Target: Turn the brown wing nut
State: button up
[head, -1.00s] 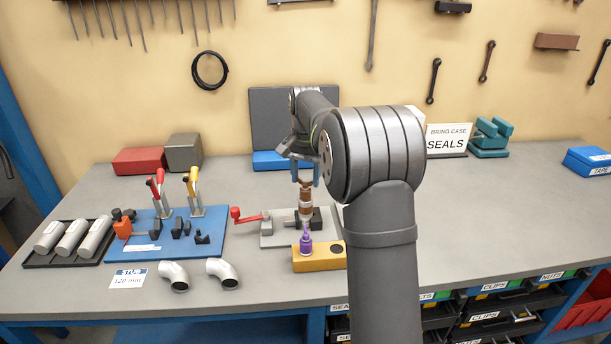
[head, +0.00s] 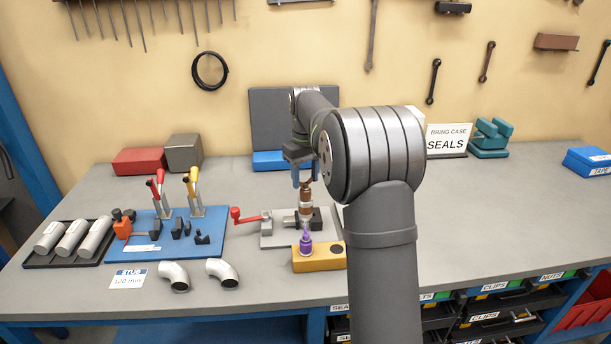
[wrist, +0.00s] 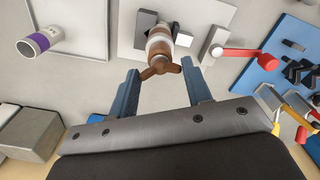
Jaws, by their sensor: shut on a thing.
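The brown wing nut (head: 306,186) sits on top of an upright brown and silver fitting (head: 305,206) held at a grey fixture plate (head: 270,241). In the wrist view, the wing nut (wrist: 160,68) shows its wings spread sideways between my two blue fingertips. My gripper (head: 306,179) comes down from above and is shut on the wing nut. In the wrist view, my gripper (wrist: 159,70) has one finger at each wing. The exact contact is too small to make out.
A red-handled lever (head: 246,216) lies left of the fitting. A yellow block (head: 320,259) with a purple piece (head: 306,240) stands in front. A blue board (head: 150,248) with clamps is farther left. Two pipe elbows (head: 222,272) lie near the front.

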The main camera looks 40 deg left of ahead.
jog(key=n, duration=0.5)
jog(key=shift+f+n, duration=0.25)
jog(key=shift+n, duration=0.05)
jog(key=n, duration=0.4)
jog(key=shift+n, duration=0.3)
jog(key=o, duration=1)
jog(key=shift+r, duration=0.1)
notch_tip(320, 180, up, 17)
jog(key=shift+r, duration=0.2)
jog(key=shift+f, duration=0.1)
